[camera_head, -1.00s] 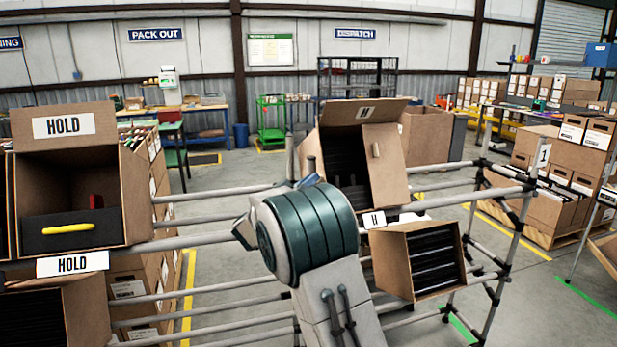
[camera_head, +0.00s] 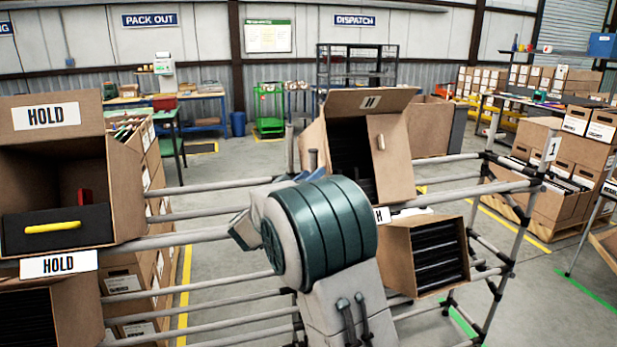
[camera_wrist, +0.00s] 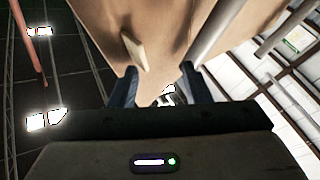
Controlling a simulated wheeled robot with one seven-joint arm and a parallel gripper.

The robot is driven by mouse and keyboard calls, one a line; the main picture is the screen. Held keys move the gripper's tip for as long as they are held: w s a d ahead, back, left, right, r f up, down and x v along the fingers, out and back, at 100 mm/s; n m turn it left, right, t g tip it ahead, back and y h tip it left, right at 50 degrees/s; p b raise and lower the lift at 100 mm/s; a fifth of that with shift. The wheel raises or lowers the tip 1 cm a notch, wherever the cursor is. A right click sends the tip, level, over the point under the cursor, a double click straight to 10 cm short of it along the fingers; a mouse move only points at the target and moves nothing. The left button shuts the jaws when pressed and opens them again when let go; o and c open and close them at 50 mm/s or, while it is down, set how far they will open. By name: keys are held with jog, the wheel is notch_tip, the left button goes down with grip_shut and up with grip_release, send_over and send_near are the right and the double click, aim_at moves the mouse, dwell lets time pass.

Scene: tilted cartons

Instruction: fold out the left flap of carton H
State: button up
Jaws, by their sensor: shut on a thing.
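Carton H (camera_head: 345,150) stands tilted on the rack right of centre, with dark contents inside. Its top flap (camera_head: 345,103), labelled H, is raised. Its right flap (camera_head: 391,160), with a pale tab, hangs outward. My gripper is mostly hidden behind my arm in the head view; a blue finger shows at the carton's left side. In the wrist view my gripper (camera_wrist: 160,78) has its two blue fingers on either side of a brown cardboard panel, which looks like the left flap (camera_wrist: 160,62). A pale tab (camera_wrist: 134,52) sticks out from this panel.
A lower tilted carton (camera_head: 394,258) with dark contents sits below carton H. A HOLD carton (camera_head: 124,185) with a yellow-handled bin stands at the left. Grey rack rails (camera_head: 215,233) run between them. Open floor lies behind the rack.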

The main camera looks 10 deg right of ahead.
jog(key=shift+d+f, duration=0.1)
jog(key=shift+f, duration=0.45)
jog(key=r+b+v, duration=0.1)
jog(key=b+v, duration=0.2)
jog(key=v, duration=1)
jog(key=shift+s+a, duration=0.3)
jog(key=shift+a, duration=0.1)
